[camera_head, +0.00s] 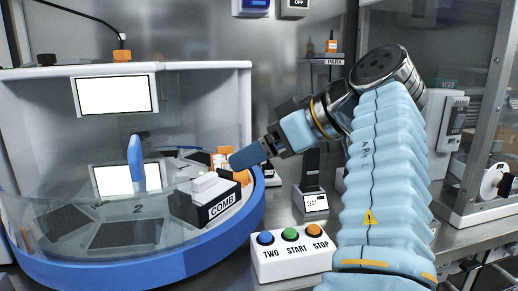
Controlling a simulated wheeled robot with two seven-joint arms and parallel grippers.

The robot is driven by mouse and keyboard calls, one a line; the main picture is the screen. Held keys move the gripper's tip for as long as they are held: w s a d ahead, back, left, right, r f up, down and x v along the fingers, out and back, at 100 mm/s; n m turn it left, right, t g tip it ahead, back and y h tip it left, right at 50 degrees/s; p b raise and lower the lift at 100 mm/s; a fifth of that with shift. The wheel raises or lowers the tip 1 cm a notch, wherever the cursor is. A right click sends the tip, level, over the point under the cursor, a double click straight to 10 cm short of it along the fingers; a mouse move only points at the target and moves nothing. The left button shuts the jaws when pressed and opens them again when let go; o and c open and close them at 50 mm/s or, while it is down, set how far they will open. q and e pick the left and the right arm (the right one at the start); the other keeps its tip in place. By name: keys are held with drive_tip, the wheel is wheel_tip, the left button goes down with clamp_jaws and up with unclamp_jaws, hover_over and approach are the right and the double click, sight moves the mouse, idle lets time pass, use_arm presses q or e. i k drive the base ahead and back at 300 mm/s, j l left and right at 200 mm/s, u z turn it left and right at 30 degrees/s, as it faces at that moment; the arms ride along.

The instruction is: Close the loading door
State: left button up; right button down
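A white machine with a blue base (190,264) stands at the left. Its loading door looks like the clear curved panel (100,222) across the front, with an upright blue handle (136,162). The panel covers the left and middle, and the right part of the front looks uncovered. My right arm rises from the lower right and bends left. My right gripper (236,161) points left at the machine's right side, above the COMB box and apart from the handle. Its fingers overlap in this view, so I cannot tell their opening. My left gripper is out of view.
A black and white COMB box (213,207) and orange-topped items (222,158) sit at the machine's right part. A white button box (292,257) with TWO, START and STOP stands in front. A small dark device (311,190) stands behind it. A glass cabinet (460,60) is at the right.

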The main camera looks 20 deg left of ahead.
sight(21, 173)
drive_tip(key=k, duration=1.5)
